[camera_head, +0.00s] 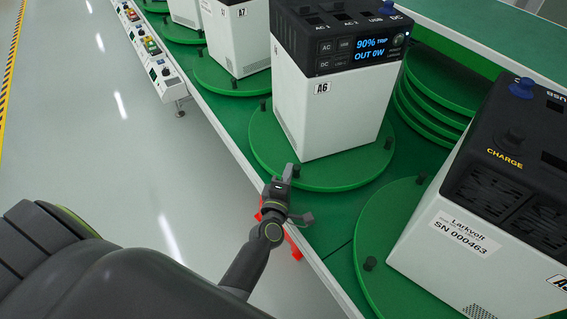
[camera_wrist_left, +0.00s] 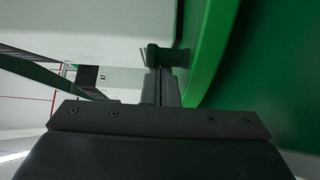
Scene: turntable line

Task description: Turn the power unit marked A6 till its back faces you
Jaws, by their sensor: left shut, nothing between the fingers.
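The power unit marked A6 (camera_head: 330,110) stands upright on a round green turntable (camera_head: 270,150). Its display side, reading "90%" and "OUT 0W", and its A6 label face me. Black pegs stand on the turntable's rim, one at the right (camera_head: 388,143) and one at the left (camera_head: 262,104). My left gripper (camera_head: 288,171) is shut and empty at the turntable's near edge, close to a near peg that it partly hides. In the left wrist view the gripper (camera_wrist_left: 166,85) is beside the green rim (camera_wrist_left: 212,55); I cannot tell whether it touches. My right gripper is not in view.
To the right, another unit (camera_head: 430,240) shows vents, "CHARGE" and a serial label, on its own turntable (camera_head: 375,230). Unit A7 (camera_head: 235,40) stands farther back. Stacked green discs (camera_head: 425,110) lie behind A6. A control strip (camera_head: 150,50) runs along the line's left edge.

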